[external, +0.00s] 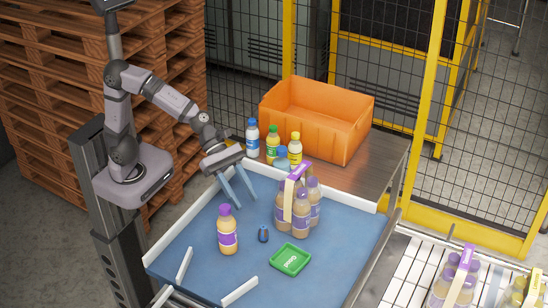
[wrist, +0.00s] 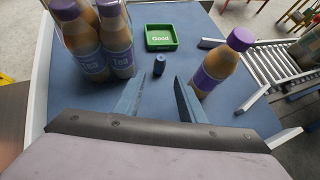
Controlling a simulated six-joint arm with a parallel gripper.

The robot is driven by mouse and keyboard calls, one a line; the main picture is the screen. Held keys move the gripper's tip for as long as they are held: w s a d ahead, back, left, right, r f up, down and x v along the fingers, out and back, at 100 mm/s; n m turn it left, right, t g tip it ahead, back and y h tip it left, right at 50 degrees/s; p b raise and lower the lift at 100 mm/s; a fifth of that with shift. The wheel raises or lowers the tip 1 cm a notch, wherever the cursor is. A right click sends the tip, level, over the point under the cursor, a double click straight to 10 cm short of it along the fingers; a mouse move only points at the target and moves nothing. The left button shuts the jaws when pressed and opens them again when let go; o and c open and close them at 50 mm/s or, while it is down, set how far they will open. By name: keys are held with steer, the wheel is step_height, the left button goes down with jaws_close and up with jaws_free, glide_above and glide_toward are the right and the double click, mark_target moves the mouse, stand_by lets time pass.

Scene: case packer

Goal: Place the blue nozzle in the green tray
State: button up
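The small blue nozzle (external: 263,234) stands on the blue table surface between a single bottle and the green tray. It also shows in the wrist view (wrist: 159,66), beyond my fingertips and roughly in line with the gap between them. The green tray (external: 307,259) lies flat just beyond the nozzle in the wrist view (wrist: 175,46). It is marked "Good" and looks empty. My gripper (external: 242,204) is open, with two blue fingers spread apart above the table. In the wrist view the gripper (wrist: 168,77) has nothing between its fingers.
A single purple-capped bottle (external: 228,232) stands near the nozzle. A bundled pack of purple-capped bottles (external: 301,222) stands on the other side. Several small bottles (external: 253,138) and an orange crate (external: 345,139) are behind. White guide rails (external: 240,291) edge the table; a roller conveyor (external: 405,275) is at right.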

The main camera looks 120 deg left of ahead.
steer(key=b, duration=0.4)
glide_above(244, 228)
steer(key=s, duration=0.1)
steer(key=f, duration=0.5)
steer(key=shift+s+a+f, duration=0.1)
steer(key=shift+a+f, duration=0.05)
steer(key=shift+a, duration=0.2)
steer(key=shift+w+d+f+n+h+b, duration=0.3)
steer(key=shift+w+d+f+b, duration=0.15)
steer(key=shift+w+b, duration=0.3)
steer(key=shift+n+t+h, duration=0.3)
steer(key=shift+n+t, duration=0.3)
steer(key=shift+t, duration=0.2)
steer(key=w+r, duration=0.2)
steer(key=r, duration=0.1)
steer(key=shift+w+d+r, duration=0.1)
steer(key=shift+w+d, duration=0.25)
steer(key=r, duration=0.1)
steer(key=w+r+m+t, duration=0.1)
steer(key=r, duration=0.1)
steer(key=w+r+m+t, duration=0.1)
steer(key=shift+a+r, duration=0.2)
steer(key=shift+r, duration=0.15)
steer(key=shift+f+b, duration=0.3)
steer(key=shift+f, duration=1.35)
steer(key=shift+f, duration=0.15)
